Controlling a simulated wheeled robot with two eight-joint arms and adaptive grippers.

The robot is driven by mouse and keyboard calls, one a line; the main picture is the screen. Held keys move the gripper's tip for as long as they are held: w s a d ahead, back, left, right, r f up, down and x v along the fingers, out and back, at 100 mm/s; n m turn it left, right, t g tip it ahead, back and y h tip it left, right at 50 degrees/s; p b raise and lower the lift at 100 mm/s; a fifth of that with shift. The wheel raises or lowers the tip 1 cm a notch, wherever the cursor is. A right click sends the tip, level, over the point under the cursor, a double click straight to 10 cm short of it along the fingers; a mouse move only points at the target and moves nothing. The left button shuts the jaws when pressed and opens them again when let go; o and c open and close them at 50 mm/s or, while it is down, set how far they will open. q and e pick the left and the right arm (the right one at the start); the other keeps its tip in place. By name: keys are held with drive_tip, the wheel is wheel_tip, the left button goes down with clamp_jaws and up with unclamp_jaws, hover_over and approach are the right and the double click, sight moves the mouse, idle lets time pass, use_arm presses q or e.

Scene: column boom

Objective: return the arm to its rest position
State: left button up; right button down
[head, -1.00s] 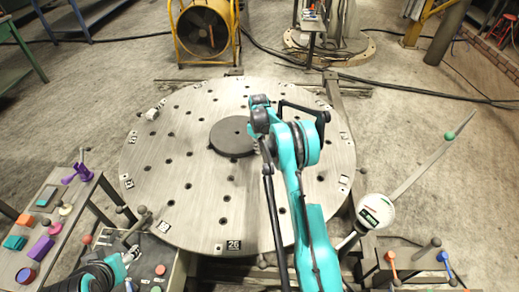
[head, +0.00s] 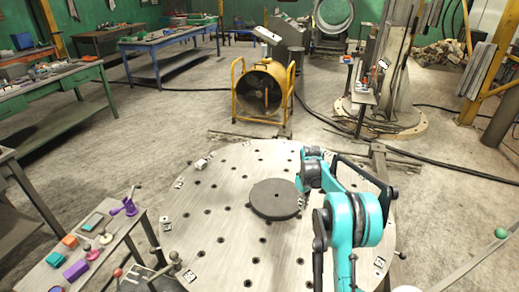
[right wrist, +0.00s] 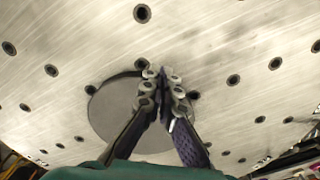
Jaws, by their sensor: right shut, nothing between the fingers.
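My right arm (head: 352,222) is teal and black and reaches up from the bottom right of the head view, over the round metal table (head: 222,222). In the right wrist view my right gripper (right wrist: 163,76) is shut and empty, its fingertips together in front of the dark round plate (right wrist: 108,112) at the table's centre. In the head view the gripper is mostly hidden by the arm, and the dark plate (head: 274,198) lies just left of it. My left gripper is not in view.
A small bench with coloured blocks (head: 75,269) stands at the lower left. A yellow fan (head: 262,90) stands behind the table. A green ball on a rod (head: 501,233) is at the right. Blue and green workbenches (head: 170,44) line the back left; open floor lies between.

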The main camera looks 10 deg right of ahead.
drive_tip(key=s+a+r+m+t, duration=0.1)
drive_tip(key=s+a+r+t, duration=0.1)
drive_tip(key=s+a+r, duration=0.5)
drive_tip(key=s+a+r+m+t, duration=0.1)
drive_tip(key=s+a+r, duration=0.4)
drive_tip(key=r, duration=0.4)
drive_tip(key=s+a+f+m+t, duration=0.1)
drive_tip(key=s+a+t, duration=0.1)
drive_tip(key=s, duration=0.8)
drive_tip(key=s+a+m+t, duration=0.1)
drive_tip(key=s+a, duration=0.3)
drive_tip(key=s, duration=0.6)
drive_tip(key=shift+a+f+t, duration=0.25)
drive_tip(key=shift+f+t, duration=0.15)
drive_tip(key=shift+t, duration=0.1)
